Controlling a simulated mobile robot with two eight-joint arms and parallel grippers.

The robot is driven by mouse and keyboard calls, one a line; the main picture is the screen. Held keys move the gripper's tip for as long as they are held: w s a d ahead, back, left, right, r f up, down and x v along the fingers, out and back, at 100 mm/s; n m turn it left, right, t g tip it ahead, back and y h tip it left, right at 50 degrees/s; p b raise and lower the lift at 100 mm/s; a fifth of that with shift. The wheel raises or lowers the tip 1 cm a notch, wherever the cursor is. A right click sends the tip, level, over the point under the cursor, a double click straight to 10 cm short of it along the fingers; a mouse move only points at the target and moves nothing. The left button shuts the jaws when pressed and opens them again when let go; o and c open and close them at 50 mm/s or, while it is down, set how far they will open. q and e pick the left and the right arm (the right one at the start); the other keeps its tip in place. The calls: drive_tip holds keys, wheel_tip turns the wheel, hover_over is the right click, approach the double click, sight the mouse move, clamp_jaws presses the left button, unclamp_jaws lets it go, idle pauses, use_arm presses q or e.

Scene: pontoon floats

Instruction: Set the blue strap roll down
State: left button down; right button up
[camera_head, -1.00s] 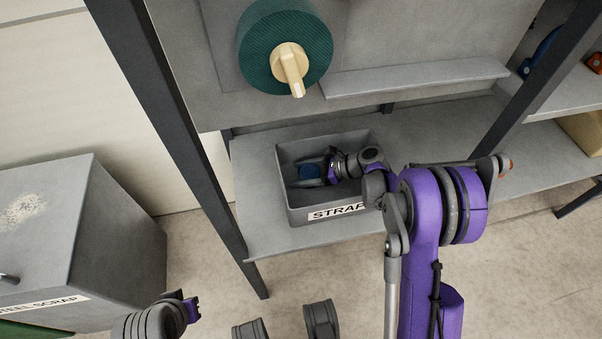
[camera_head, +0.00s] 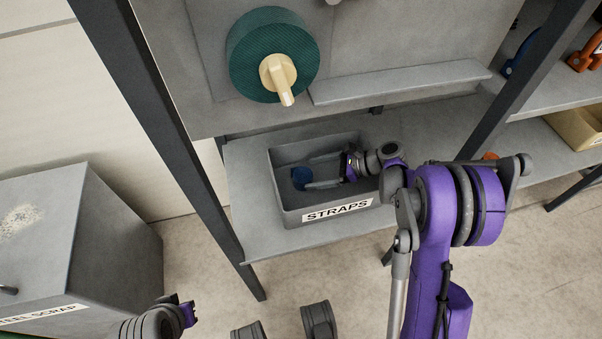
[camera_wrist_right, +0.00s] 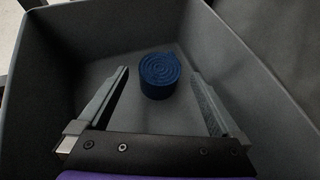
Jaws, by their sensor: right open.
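The blue strap roll (camera_head: 301,177) lies inside the grey bin labelled STRAPS (camera_head: 285,210), toward its left side. In the right wrist view the roll (camera_wrist_right: 159,75) stands on the bin floor with its spiral face up. My right gripper (camera_head: 310,172) is inside the bin and open, its fingers spread to either side of the roll. In the right wrist view the fingertips (camera_wrist_right: 160,78) show clear gaps to the roll, and nothing is held. My left gripper (camera_head: 183,308) is at the bottom left edge, only partly in view; its jaws are unclear.
The bin stands on a grey shelf (camera_head: 250,235) between dark posts. A green drum with a cream handle (camera_head: 268,62) and a narrow ledge (camera_head: 400,80) are above. A grey STEEL SCRAP box (camera_head: 80,240) stands left. Orange and blue items are on the right shelf.

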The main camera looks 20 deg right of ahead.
drive_tip(key=shift+p+v, duration=0.3)
drive_tip(key=shift+v, duration=1.9)
